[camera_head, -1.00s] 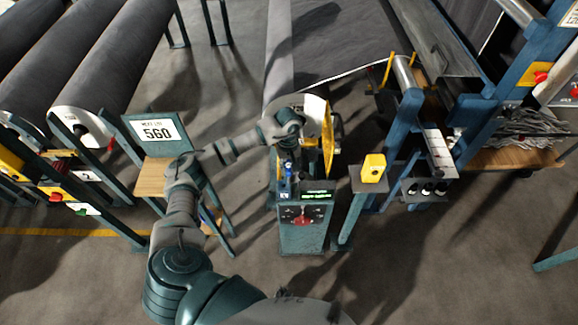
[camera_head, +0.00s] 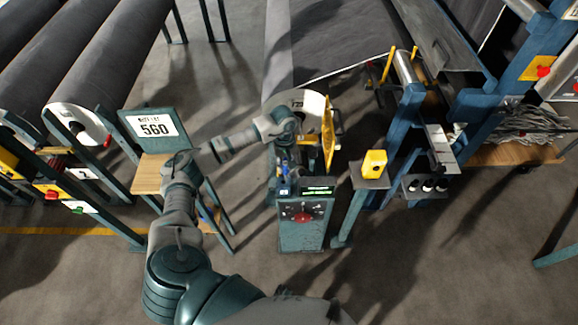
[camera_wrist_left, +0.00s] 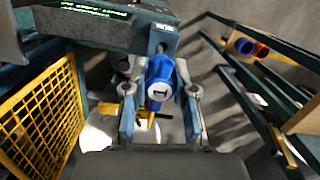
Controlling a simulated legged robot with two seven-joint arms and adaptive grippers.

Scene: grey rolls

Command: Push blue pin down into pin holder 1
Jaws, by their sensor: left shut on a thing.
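The blue pin (camera_wrist_left: 160,80) is between the two fingers of my left gripper (camera_wrist_left: 160,104) in the left wrist view, its round end with a white face towards the camera. The gripper is shut on it. A blue-grey bracket (camera_wrist_left: 157,36) lies just beyond the pin; I cannot tell whether it is pin holder 1 or how deep the pin sits. In the head view the blue pin (camera_head: 284,168) is small, beside the teal control stand, below my left wrist. My right gripper is not in view.
The teal control stand (camera_head: 302,228) has a small screen and a red button. A yellow mesh guard (camera_wrist_left: 40,108) stands close on the left in the wrist view. A yellow box (camera_head: 374,163) sits on a post to the right. Large grey rolls (camera_head: 105,65) lie at the left.

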